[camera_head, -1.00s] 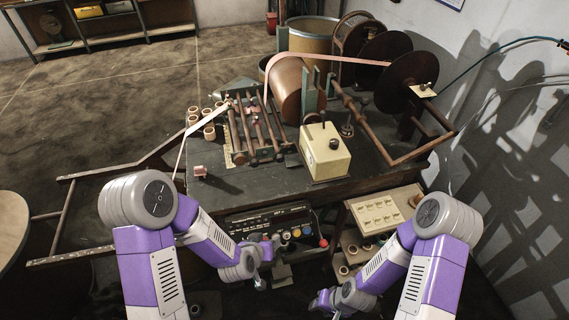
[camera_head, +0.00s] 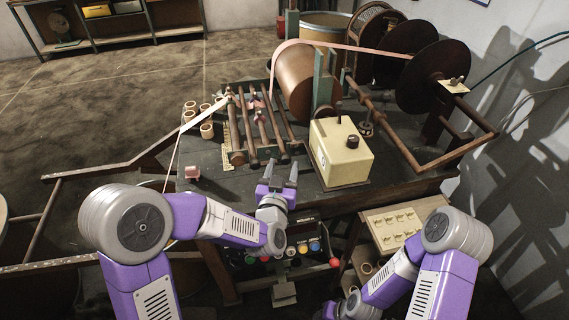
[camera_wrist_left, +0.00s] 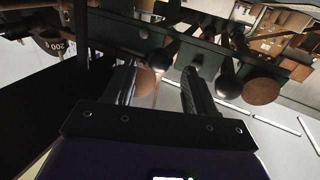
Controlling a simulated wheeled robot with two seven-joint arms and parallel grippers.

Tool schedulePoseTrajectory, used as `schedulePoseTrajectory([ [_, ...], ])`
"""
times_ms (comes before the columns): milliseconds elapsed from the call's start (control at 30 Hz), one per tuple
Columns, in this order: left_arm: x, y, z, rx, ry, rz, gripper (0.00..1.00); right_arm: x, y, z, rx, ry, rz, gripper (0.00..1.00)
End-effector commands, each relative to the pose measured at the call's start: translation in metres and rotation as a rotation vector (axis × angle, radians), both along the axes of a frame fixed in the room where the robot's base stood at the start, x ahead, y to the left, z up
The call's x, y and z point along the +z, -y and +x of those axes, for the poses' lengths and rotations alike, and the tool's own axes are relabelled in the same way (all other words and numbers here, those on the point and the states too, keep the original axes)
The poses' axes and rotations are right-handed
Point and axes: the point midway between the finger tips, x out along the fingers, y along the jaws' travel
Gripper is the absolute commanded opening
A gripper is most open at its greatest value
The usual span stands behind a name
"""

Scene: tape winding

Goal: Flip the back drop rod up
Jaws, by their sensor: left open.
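Several brown rods (camera_head: 263,128) lie side by side on the winding machine on the bench; I cannot tell for sure which is the back drop rod. A pink tape (camera_head: 340,46) runs over the large copper drum (camera_head: 296,78) beside them. My left gripper (camera_head: 280,172) is open and empty just in front of the rods' near ends, fingers pointing to them. In the left wrist view, its fingers (camera_wrist_left: 162,80) straddle empty space before a dark green bar with dark round knobs (camera_wrist_left: 228,86) and a brown round end (camera_wrist_left: 262,91). My right gripper is cut off at the bottom.
A cream box with a dark knob (camera_head: 342,152) stands right of the left gripper. A dark reel (camera_head: 432,75) stands at the right. Coloured buttons (camera_head: 303,247) are below the bench edge.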

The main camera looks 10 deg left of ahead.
Motion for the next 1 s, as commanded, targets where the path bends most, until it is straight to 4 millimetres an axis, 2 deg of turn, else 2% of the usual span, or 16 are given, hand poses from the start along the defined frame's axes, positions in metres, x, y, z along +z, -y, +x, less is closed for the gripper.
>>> schedulePoseTrajectory([
  [200,-0.001,0.002,0.022,0.000,-0.002,-0.001,0.56,-0.004,0.000,0.000,0.000,0.000,0.000,0.43],
  [567,-0.001,0.002,0.027,0.000,-0.002,-0.001,0.54,-0.004,0.000,0.000,0.000,0.000,0.000,0.43],
  [900,-0.001,0.002,0.027,-0.001,-0.002,-0.001,0.02,-0.004,0.000,0.000,0.000,0.000,0.000,0.43],
  [1000,-0.001,0.002,0.026,-0.001,-0.002,-0.001,0.00,-0.004,0.000,0.000,0.000,0.000,0.000,0.43],
])
